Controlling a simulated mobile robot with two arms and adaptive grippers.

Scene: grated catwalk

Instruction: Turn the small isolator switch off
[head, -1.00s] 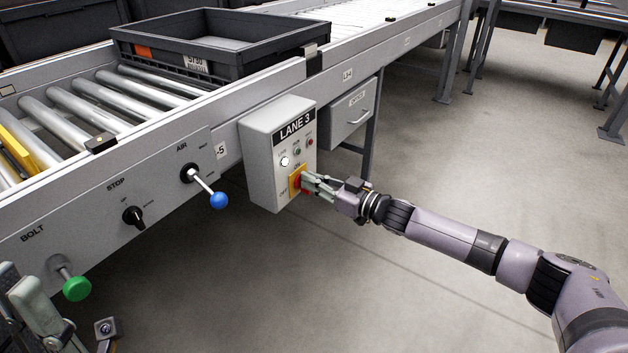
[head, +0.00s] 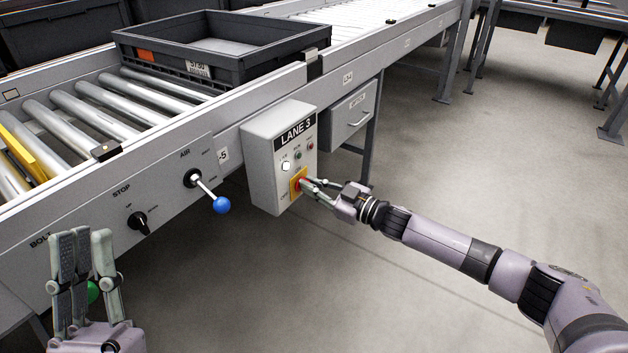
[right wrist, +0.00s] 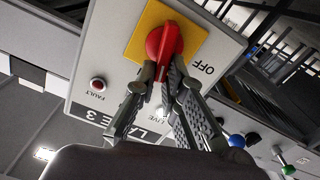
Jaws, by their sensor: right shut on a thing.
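The isolator switch is a red knob (right wrist: 164,42) on a yellow plate (right wrist: 188,36), on the front of the grey LANE 3 box (head: 271,170). The plate also shows in the head view (head: 294,181). In the upside-down right wrist view the knob's bar stands nearly upright, and OFF is printed to the right of the plate. My right gripper (right wrist: 166,80) is shut on the lower end of the knob, its fingers on both sides; they hide part of the plate. My left gripper (head: 82,238) is raised at the lower left, away from the box; its finger gap is unclear.
The panel left of the box carries a blue-ended AIR lever (head: 221,204), a black STOP knob (head: 139,222) and a green BOLT knob (head: 93,291), partly behind my left gripper. A dark tote (head: 135,48) sits on the conveyor rollers. The floor in front is clear.

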